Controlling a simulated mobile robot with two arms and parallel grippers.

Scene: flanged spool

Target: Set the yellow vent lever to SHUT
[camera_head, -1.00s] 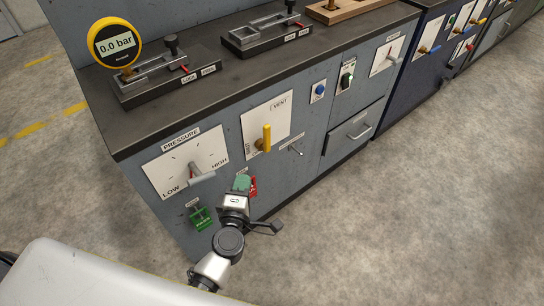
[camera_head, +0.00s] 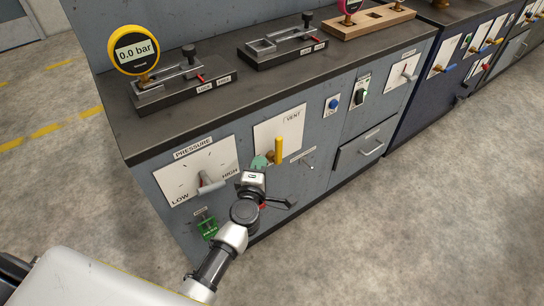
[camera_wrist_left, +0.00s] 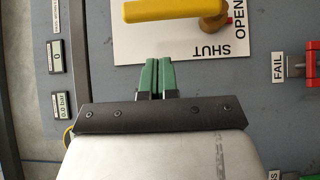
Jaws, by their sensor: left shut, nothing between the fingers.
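The yellow vent lever (camera_head: 278,150) is on a white plate on the grey cabinet front, its handle pointing up from an orange-brown pivot. In the wrist view the lever (camera_wrist_left: 165,11) lies across the top, with the pivot at its right end. SHUT (camera_wrist_left: 212,52) is printed beside the pivot on my gripper's side, and OPEN (camera_wrist_left: 239,18) beyond the pivot, away from the handle. My left gripper (camera_head: 259,162) is just left of the lever in the head view. Its green fingertips (camera_wrist_left: 158,62) are shut and empty, with a gap to the lever. My right gripper is not in view.
The PRESSURE lever (camera_head: 211,186) is left of the vent plate, with a green switch (camera_head: 208,227) below it. A drawer handle (camera_head: 371,149) sticks out to the right. The floor in front is clear.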

